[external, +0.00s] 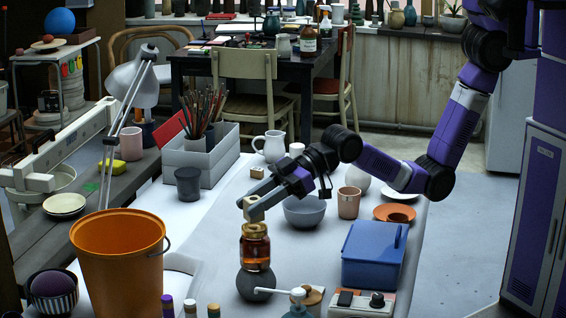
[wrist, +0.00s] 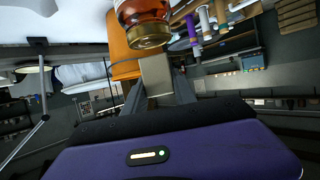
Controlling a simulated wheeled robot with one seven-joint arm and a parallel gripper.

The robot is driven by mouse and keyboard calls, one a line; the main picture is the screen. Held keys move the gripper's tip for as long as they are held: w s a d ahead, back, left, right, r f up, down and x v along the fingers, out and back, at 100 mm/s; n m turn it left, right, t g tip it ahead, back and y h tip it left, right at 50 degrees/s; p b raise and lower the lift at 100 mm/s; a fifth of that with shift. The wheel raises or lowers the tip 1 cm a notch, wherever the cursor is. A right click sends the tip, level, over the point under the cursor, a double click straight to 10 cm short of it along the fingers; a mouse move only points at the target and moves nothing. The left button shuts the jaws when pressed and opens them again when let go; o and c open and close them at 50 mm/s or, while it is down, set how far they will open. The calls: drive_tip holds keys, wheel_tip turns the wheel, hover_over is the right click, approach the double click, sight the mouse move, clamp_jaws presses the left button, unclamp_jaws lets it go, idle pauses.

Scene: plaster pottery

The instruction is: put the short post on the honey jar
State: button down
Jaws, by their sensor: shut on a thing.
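My gripper (external: 254,207) is directly above the jar, coming in from the upper right, shut on a pale beige block, the short post (external: 255,212). In the wrist view the short post (wrist: 157,74) sits between the fingers (wrist: 160,88), close beside the lid. I cannot tell whether the post touches the lid.
An orange bucket (external: 118,255) stands to the left. A blue box (external: 373,258) is to the right, a grey bowl (external: 304,213) behind. Bare table lies left of the jar.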

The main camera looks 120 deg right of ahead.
drive_tip(key=shift+f, duration=0.7)
drive_tip(key=shift+f, duration=0.15)
drive_tip(key=c, duration=1)
unclamp_jaws()
drive_tip(key=shift+s, duration=0.15)
drive_tip(key=v, duration=1.2)
drive_tip(key=shift+b, duration=0.3)
